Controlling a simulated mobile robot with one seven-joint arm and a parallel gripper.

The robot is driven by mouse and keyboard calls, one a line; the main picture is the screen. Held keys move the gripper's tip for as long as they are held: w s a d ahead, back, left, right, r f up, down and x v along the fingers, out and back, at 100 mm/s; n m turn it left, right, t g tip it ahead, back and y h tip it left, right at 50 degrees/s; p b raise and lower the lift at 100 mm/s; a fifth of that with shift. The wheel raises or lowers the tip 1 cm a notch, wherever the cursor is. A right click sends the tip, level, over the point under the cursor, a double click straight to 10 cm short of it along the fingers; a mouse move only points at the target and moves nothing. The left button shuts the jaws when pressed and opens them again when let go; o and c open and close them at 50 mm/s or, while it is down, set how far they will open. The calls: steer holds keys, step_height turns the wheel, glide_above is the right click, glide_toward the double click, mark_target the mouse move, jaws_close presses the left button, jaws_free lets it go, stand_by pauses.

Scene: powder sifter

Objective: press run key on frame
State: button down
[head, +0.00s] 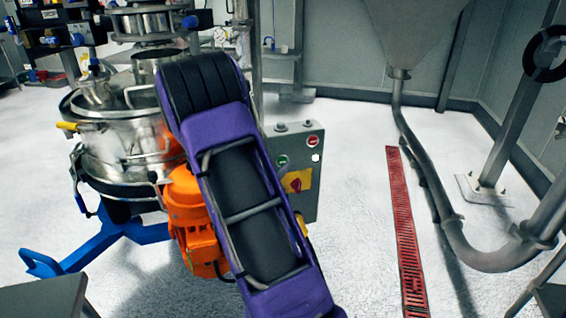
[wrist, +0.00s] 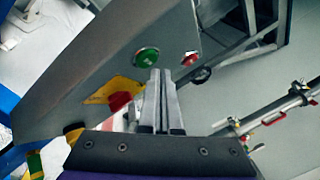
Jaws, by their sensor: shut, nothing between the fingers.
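The grey control box (head: 305,150) stands behind my purple arm in the head view. On its face are a green key (head: 282,161), a red key (head: 313,141), a small white key or lamp (head: 315,157) and a red rotary switch on a yellow plate (head: 296,182). In the wrist view the green key (wrist: 146,58) lies just up and left of the tips of my gripper (wrist: 160,72). The fingers are shut and empty. I cannot tell whether they touch the box. The red key (wrist: 190,60) is to their right. My gripper is hidden in the head view.
The steel sifter (head: 125,145) with its orange motor (head: 192,220) stands left of the box on a blue frame (head: 115,240). A red floor grate (head: 405,230) and a hopper pipe (head: 440,205) lie to the right. Floor between box and grate is clear.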

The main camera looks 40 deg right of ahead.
steer(key=shift+w, duration=0.25)
steer(key=shift+w+d, duration=0.2)
steer(key=shift+w, duration=0.25)
stand_by(0.6)
steer(key=shift+s, duration=0.2)
steer(key=shift+s+a+p, duration=0.25)
steer(key=shift+s+p, duration=0.1)
steer(key=shift+s, duration=0.3)
steer(key=shift+s+a+p, duration=0.1)
steer(key=shift+s+a, duration=0.15)
steer(key=shift+s, duration=0.55)
steer(key=shift+s+a+p, duration=0.1)
steer(key=shift+s+a, duration=0.15)
steer(key=shift+s, duration=0.55)
steer(key=shift+s+a+p, duration=0.1)
steer(key=shift+s+a, duration=0.15)
steer(key=shift+s, duration=0.55)
